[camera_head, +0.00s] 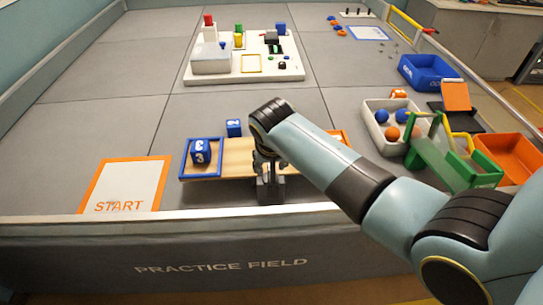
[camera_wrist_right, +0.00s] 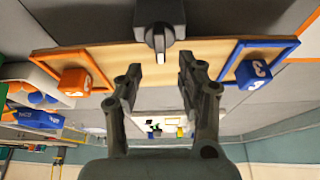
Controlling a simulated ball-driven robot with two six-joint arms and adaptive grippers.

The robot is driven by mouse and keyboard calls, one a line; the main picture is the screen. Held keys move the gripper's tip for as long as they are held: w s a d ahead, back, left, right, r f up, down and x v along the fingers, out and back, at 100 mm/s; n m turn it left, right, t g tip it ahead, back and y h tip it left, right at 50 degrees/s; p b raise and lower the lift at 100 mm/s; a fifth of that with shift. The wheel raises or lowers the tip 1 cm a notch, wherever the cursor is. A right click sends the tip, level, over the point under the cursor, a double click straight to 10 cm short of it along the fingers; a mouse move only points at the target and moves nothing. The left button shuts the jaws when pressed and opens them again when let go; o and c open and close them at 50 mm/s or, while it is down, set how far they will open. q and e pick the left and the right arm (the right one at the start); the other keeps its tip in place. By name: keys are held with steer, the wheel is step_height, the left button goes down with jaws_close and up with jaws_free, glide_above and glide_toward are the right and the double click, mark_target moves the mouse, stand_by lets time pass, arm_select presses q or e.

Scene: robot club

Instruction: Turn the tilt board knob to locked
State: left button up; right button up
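The tilt board (camera_head: 237,158) is a wooden plank with a blue-rimmed end (camera_head: 184,165) at left and an orange-rimmed end at right, mostly behind my right arm. In the right wrist view the plank (camera_wrist_right: 210,52) looks about level. In the head view the right gripper (camera_head: 264,158) hangs over the board's middle, partly covering the knob. My left gripper is out of view.
An orange cube (camera_wrist_right: 74,80) is at the orange end. A white bin of balls (camera_head: 372,125) and a green frame (camera_head: 455,160) are at right. The START mat (camera_head: 125,187) is at left.

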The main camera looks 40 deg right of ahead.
steer(key=v, duration=0.5)
steer(key=shift+s+r, duration=0.15)
steer(key=s+r+n+y, duration=0.1)
steer(key=s+r+n, duration=0.35)
steer(key=s, duration=0.65)
steer(key=s+r+n+y, duration=0.1)
steer(key=s+r+n, duration=0.2)
steer(key=s+r, duration=0.55)
steer(key=s+d+f+g+b, duration=0.1)
steer(key=s+f+b, duration=0.15)
steer(key=f, duration=1.45)
steer(key=s+d+f+b, duration=0.15)
steer(key=f+b, duration=0.25)
steer(key=f, duration=1.3)
steer(key=s+f+g+b, duration=0.1)
steer(key=s+f+b, duration=0.4)
steer(key=s+f, duration=1.4)
step_height(320, 180, down, 2)
steer(key=shift+d+f+m+g, duration=0.2)
steer(key=shift+m+g, duration=0.1)
steer(key=shift+m, duration=0.05)
